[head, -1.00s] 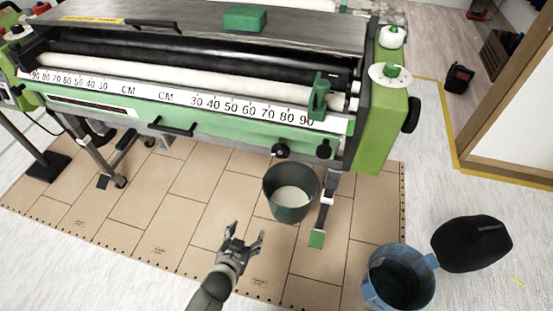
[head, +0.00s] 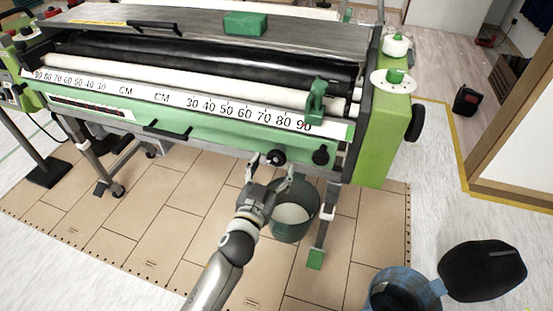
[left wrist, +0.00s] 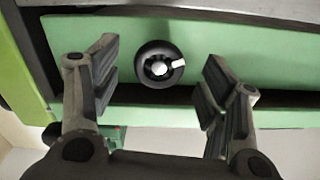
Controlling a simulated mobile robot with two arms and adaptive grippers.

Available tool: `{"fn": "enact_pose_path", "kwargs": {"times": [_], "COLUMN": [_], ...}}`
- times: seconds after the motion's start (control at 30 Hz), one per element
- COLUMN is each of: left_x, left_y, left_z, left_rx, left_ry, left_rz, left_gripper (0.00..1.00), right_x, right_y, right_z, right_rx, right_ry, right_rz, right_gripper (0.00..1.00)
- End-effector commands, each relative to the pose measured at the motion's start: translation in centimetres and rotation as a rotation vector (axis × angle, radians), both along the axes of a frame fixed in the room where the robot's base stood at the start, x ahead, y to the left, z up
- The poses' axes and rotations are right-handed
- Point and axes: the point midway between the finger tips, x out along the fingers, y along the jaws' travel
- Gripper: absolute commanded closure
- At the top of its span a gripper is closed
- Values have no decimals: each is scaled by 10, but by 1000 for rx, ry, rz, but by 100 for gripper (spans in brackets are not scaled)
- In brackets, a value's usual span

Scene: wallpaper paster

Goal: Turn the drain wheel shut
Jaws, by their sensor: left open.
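The drain wheel is a small black round knob (head: 276,157) on the lower green front of the wallpaper paster (head: 190,128). In the left wrist view the knob (left wrist: 160,65) shows a pale centre and a white mark on its right side. My left gripper (head: 271,170) is open, just below and in front of the knob in the head view. In the left wrist view its two fingers (left wrist: 160,90) stand on either side of the knob, apart from it. My right gripper is not in view.
A second black knob (head: 320,157) sits to the right. A dark bucket (head: 297,225) with pale liquid stands below, partly behind my left gripper. Cardboard (head: 190,215) covers the floor.

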Motion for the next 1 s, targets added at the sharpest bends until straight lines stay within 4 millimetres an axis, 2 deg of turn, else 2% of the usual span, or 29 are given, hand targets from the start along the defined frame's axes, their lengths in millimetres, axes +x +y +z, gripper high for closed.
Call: {"fn": "enact_pose_path", "kwargs": {"times": [0.1, 0.3, 0.67, 0.77, 1.0], "left_x": [18, 35, 39, 39, 39], "left_y": [-6, -12, -13, -13, -13], "left_z": [0, 0, -1, -1, -1], "left_rx": [2, 1, 1, 1, 1], "left_ry": [-2, 0, 2, 2, 2], "left_rz": [0, 0, 0, 0, 0], "left_gripper": [31, 31, 31, 42, 72], "right_x": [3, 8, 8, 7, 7], "right_y": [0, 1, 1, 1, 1], "right_z": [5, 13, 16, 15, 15], "right_rx": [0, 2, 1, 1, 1], "right_ry": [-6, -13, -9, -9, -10], "right_rz": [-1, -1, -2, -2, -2], "right_gripper": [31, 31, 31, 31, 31]}}
